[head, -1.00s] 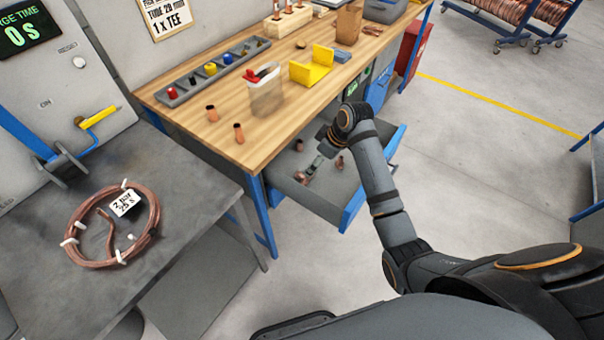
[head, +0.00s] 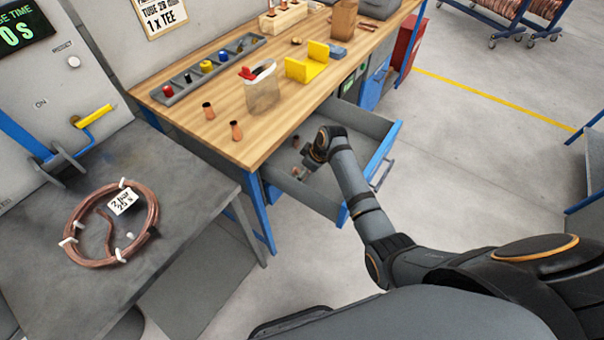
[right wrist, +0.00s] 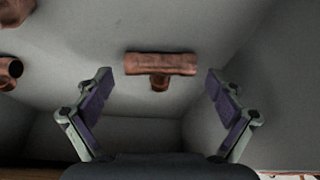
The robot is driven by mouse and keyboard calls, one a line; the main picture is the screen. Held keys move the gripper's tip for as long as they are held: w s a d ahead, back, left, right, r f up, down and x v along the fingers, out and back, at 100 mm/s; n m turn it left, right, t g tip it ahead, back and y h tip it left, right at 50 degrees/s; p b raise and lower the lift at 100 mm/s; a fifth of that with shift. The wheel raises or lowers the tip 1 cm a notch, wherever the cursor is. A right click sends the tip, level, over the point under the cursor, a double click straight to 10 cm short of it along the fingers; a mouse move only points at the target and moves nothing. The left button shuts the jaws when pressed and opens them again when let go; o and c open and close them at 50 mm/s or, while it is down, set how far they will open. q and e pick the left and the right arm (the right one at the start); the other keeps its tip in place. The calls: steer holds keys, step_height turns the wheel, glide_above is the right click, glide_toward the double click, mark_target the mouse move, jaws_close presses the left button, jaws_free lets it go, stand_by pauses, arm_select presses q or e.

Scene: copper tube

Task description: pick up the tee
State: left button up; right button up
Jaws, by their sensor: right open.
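The copper tee (right wrist: 160,66) lies on the drawer floor in the right wrist view, its crossbar running left to right and its short stem pointing toward my gripper. My right gripper (right wrist: 159,76) is open and empty, with one finger on each side of the tee and the tee a little beyond the fingertips. In the head view, my right gripper (head: 301,167) is low inside the open drawer, and my wrist hides much of what lies there. My left gripper is in neither view.
Other copper fittings (right wrist: 10,71) lie at the left of the wrist view. The drawer (head: 322,203) has walls around the gripper. A copper coil (head: 75,225) lies left.

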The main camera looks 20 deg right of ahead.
steer(key=c, duration=1.2)
steer(key=shift+c, duration=0.2)
steer(key=shift+r, duration=0.2)
